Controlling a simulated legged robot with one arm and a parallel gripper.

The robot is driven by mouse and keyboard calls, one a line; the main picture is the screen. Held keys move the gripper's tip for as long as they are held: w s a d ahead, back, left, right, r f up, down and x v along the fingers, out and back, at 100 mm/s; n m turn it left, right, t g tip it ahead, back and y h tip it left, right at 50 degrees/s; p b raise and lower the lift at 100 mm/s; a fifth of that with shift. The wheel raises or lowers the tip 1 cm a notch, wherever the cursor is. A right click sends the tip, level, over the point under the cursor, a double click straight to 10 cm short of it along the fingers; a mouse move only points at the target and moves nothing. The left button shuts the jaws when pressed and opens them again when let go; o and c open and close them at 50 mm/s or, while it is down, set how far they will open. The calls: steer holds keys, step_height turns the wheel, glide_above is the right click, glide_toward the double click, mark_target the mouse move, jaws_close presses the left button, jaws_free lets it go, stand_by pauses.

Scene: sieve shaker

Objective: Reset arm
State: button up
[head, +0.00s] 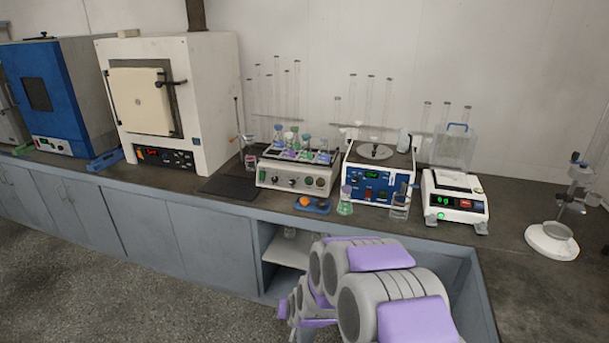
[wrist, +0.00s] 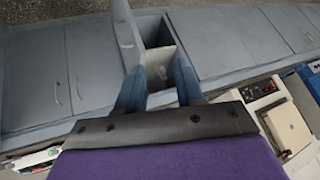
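My arm, grey with purple pads (head: 385,285), is folded in front of the bench at the lower right of the head view. My gripper is not seen in the head view. In the wrist view my gripper (wrist: 158,80) shows two blue-grey fingers standing apart with a clear gap. Nothing is held between them. Beyond the fingers are the grey cabinet fronts (wrist: 210,40) and an open compartment.
The dark bench top (head: 240,203) carries a white furnace (head: 215,105), a blue oven (head: 65,95), a flask rack unit (head: 298,178), a blue-and-white instrument (head: 375,188), a balance (head: 455,203) and glassware. Floor (head: 110,265) at lower left is clear.

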steer(key=s+d+r+n+g, duration=0.1)
steer(key=s+d+r+g, duration=0.1)
steer(key=s+d+r, duration=0.35)
steer(key=s+d+r+g, duration=0.2)
steer(key=s+d+r, duration=0.1)
steer(key=s+r, duration=0.5)
steer(key=s+d+r+g+h, duration=0.1)
steer(key=s+d+r, duration=0.1)
steer(key=s, duration=0.7)
steer(key=s+d+r+g, duration=0.2)
steer(key=s+d+r, duration=0.1)
steer(key=s, duration=0.6)
steer(key=s+d+r+g+h, duration=0.1)
steer(key=s+d+r, duration=0.2)
steer(key=s, duration=0.6)
steer(key=shift+s+d+r+m+g+h, duration=0.15)
steer(key=shift+s+d+m+g+h, duration=0.2)
steer(key=shift+d, duration=0.35)
